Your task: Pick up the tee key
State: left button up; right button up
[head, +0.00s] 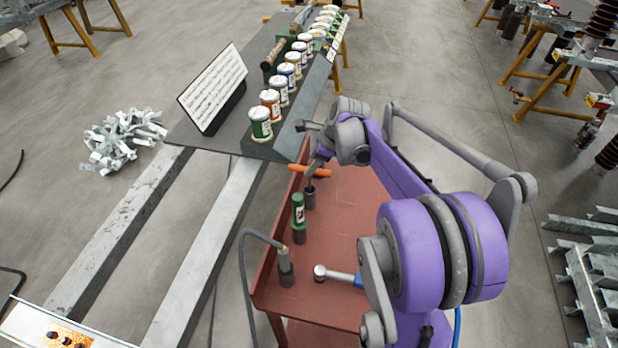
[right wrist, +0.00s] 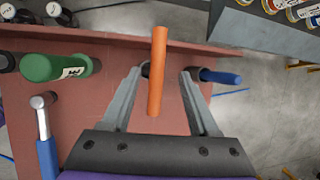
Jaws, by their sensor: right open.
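The tee key (head: 318,171) stands in the red tray, its orange crossbar on top of a dark upright stem. My right gripper (head: 322,158) is right at the crossbar, coming down from above. In the right wrist view the orange crossbar of the tee key (right wrist: 157,75) runs lengthwise between the two fingers of my right gripper (right wrist: 165,73). The fingers are apart, with a gap on both sides of the bar. The lower stem is mostly hidden behind the bar. My left gripper is not in view.
The red tray (head: 345,225) also holds a green-topped tool (head: 298,208), a dark cylindrical tool with a cable (head: 285,268) and a blue-handled ratchet (head: 335,275). A blue handle (right wrist: 222,77) lies beyond the right finger. A grey shelf with several cans (head: 262,125) borders the tray.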

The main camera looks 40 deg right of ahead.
send_over(310, 188)
jog(key=w, duration=0.2)
jog(key=f, duration=0.4)
jog(key=shift+s+a+f, duration=0.15)
jog(key=shift+s+f, duration=0.1)
jog(key=shift+f, duration=0.05)
jog(key=shift+s, duration=0.1)
jog(key=shift+c, duration=0.3)
grip_shut()
